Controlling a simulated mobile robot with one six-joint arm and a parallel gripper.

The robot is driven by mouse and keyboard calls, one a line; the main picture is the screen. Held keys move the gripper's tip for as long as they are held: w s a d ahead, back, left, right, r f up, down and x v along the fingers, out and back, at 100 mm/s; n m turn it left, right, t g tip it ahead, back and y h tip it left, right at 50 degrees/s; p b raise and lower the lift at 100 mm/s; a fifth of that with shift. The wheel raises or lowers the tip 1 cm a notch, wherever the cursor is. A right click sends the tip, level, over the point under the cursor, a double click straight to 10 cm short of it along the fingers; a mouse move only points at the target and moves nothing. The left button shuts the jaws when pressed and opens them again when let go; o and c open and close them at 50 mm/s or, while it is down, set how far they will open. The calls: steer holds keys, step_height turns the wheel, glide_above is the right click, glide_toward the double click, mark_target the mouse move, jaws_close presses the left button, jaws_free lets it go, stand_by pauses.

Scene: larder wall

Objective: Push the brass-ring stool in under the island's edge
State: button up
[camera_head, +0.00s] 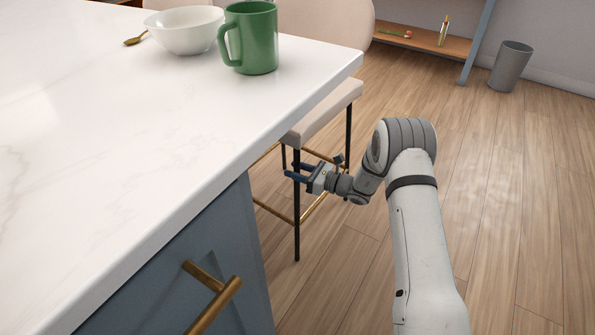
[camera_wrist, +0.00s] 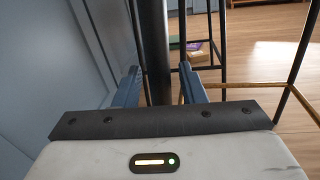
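The brass-ring stool (camera_head: 325,112) stands beside the island (camera_head: 255,130), with a beige seat, thin black legs and a brass foot ring (camera_head: 273,212). The countertop edge hides part of it. My gripper (camera_head: 291,172) is at a near black leg, below the seat and above the ring. In the wrist view, my gripper (camera_wrist: 160,88) is open, and a dark upright leg (camera_wrist: 154,45) stands between its two blue fingers. A gap shows on the right of the leg; contact on the left cannot be told.
A green mug (camera_head: 251,40) and white bowl (camera_head: 184,32) stand near the countertop's far edge. A brass handle (camera_head: 213,305) sticks out from the blue cabinet. A second beige seat (camera_head: 325,18) is beyond. A grey bin (camera_head: 510,66) stands far right; the wooden floor between is clear.

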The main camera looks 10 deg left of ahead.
jaws_close()
stand_by(1.2)
